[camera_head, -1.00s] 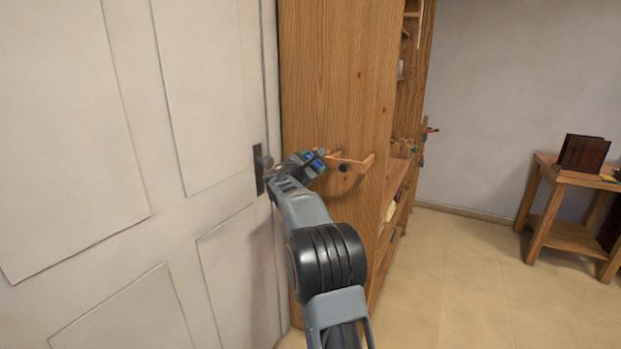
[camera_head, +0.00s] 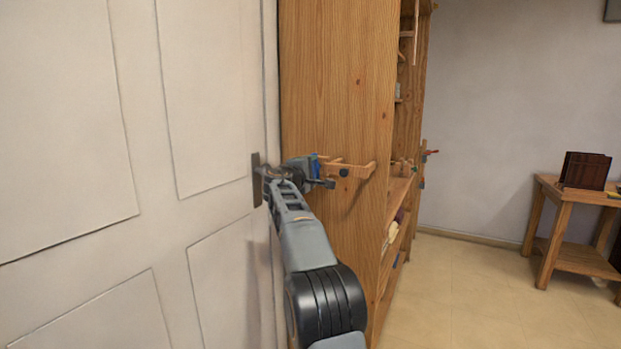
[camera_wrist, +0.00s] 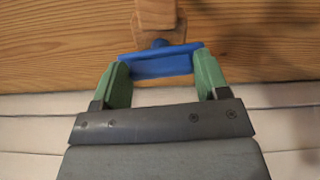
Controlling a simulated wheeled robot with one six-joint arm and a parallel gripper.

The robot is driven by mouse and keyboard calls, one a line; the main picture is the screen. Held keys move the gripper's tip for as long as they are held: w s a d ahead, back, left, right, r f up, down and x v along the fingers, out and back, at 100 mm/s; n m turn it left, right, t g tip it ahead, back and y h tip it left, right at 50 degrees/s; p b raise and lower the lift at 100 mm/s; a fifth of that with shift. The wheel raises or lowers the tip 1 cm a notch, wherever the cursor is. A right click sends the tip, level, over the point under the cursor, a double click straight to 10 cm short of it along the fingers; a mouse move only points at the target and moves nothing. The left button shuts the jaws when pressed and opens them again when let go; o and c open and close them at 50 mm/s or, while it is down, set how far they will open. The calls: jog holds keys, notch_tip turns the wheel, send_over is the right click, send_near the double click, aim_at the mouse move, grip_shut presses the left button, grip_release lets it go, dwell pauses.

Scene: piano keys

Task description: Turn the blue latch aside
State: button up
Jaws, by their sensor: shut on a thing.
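The blue latch (camera_wrist: 158,64) is a flat bar in the wrist view, on a round dark blue pivot against a wooden block (camera_wrist: 158,18). My gripper (camera_wrist: 162,68) has its green fingers at the two ends of the bar and is shut on it. The bar lies nearly level, tilted slightly up to the right. In the head view, a small blue piece (camera_head: 315,163) shows at my gripper (camera_head: 312,172), beside the wooden bracket (camera_head: 350,170) on the cabinet side. My wrist hides most of the latch there.
A white panelled door (camera_head: 60,110) with a dark handle plate (camera_head: 257,180) stands close at the left. The tall wooden cabinet (camera_head: 335,75) has open shelves on its right. A small wooden table (camera_head: 573,187) stands farther right, with clear floor (camera_head: 470,290) between.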

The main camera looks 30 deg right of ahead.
jog(key=shift+f+m+b, duration=0.1)
jog(key=shift+m+b, duration=0.2)
jog(key=shift+m, duration=0.2)
dwell(0.3)
jog(key=o, duration=0.9)
jog(key=shift+o, duration=0.2)
jog(key=shift+a, duration=0.1)
jog(key=b+v, duration=0.2)
jog(key=v, duration=1.1)
jog(key=shift+s+a+b, duration=0.25)
jog(key=shift+b, duration=0.05)
